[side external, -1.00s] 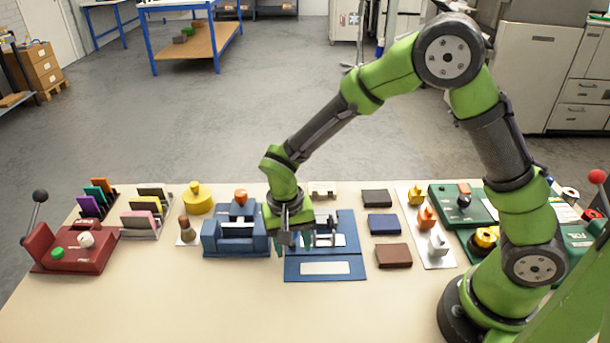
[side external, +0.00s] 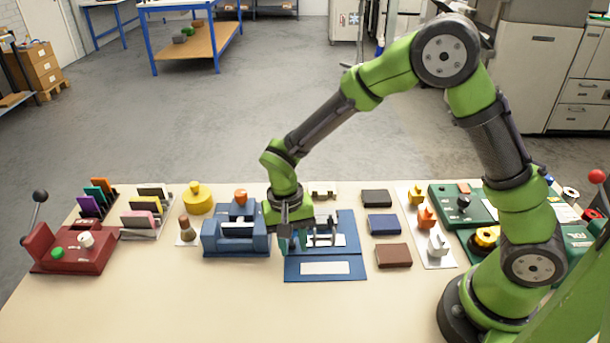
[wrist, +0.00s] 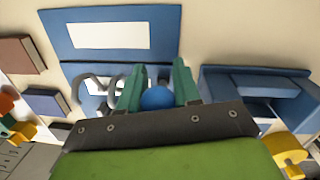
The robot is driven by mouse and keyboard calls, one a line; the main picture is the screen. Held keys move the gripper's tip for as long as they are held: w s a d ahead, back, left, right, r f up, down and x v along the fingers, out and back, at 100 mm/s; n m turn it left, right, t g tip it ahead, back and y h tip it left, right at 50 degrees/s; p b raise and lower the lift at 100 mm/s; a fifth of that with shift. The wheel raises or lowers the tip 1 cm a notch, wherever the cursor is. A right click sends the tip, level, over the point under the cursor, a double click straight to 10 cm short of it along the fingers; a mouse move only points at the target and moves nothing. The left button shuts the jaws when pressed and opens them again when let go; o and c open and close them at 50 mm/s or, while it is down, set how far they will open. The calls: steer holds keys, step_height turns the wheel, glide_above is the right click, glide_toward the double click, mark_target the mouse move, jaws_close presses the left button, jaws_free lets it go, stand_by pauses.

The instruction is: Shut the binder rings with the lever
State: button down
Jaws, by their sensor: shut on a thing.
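The blue binder (side external: 355,265) lies open on the table, with a white label on its near cover. It also shows in the wrist view (wrist: 55,34). Its metal rings (side external: 322,230) stand up beside my gripper, and in the wrist view the curved rings (wrist: 84,88) are left of the fingers. Whether the ring tips meet is too small to tell. My gripper (side external: 292,242) is at the left end of the ring mechanism. In the wrist view its teal fingers (wrist: 157,90) are shut on the lever's blue ball knob (wrist: 158,98). The lever's shaft is hidden.
A blue punch-like machine (side external: 235,240) stands close to the left of the binder. Dark, blue and brown blocks (side external: 393,256) lie to the right. A red lever machine (side external: 75,252) is at far left. The front of the table (side external: 220,305) is clear.

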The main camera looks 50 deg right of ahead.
steer(key=g+y, duration=0.1)
steer(key=w+d+g+y, duration=0.1)
steer(key=g+y, duration=0.1)
steer(key=shift+w+d+r, duration=0.15)
steer(key=shift+r, duration=0.15)
steer(key=shift+w+d+g+y, duration=0.3)
steer(key=shift+g+y, duration=0.55)
steer(key=shift+g, duration=0.05)
steer(key=shift+w+d+g+y, duration=0.25)
steer(key=shift+w+g+y, duration=0.05)
steer(key=shift+g+y, duration=0.6)
steer(key=c, duration=0.9)
jaws_free()
steer(key=shift+c, duration=0.2)
steer(key=v, duration=1.2)
steer(key=shift+f, duration=0.1)
